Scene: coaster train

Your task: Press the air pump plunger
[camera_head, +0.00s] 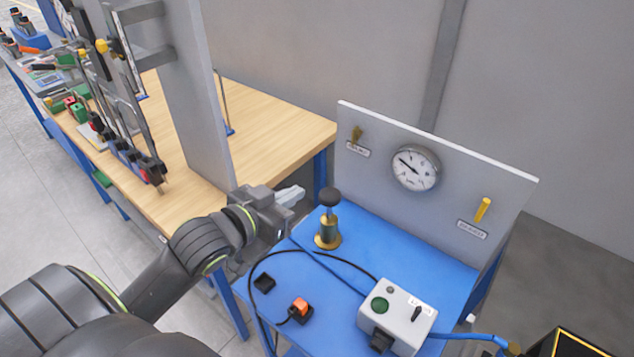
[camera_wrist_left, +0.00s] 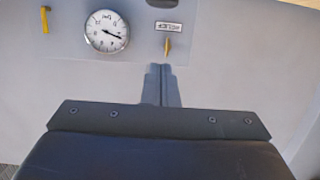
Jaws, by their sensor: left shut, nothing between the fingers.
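The air pump (camera_head: 328,232) stands upright on the blue cart top, with a brass body and a black round plunger knob (camera_head: 330,197) on top. My left gripper (camera_head: 300,193) is shut and empty. In the head view its fingertips appear just left of the knob, at about its height, with a small gap between them. In the left wrist view the closed fingers (camera_wrist_left: 160,84) point toward the grey panel, and the pump is not seen there. My right gripper is not in view.
A grey panel (camera_head: 365,190) with a round gauge (camera_head: 415,169) and yellow levers stands behind the pump. A grey control box (camera_head: 397,316), an orange switch (camera_head: 299,308) and a black cable share the blue cart top (camera_head: 455,285). A wooden bench (camera_head: 280,125) stands left.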

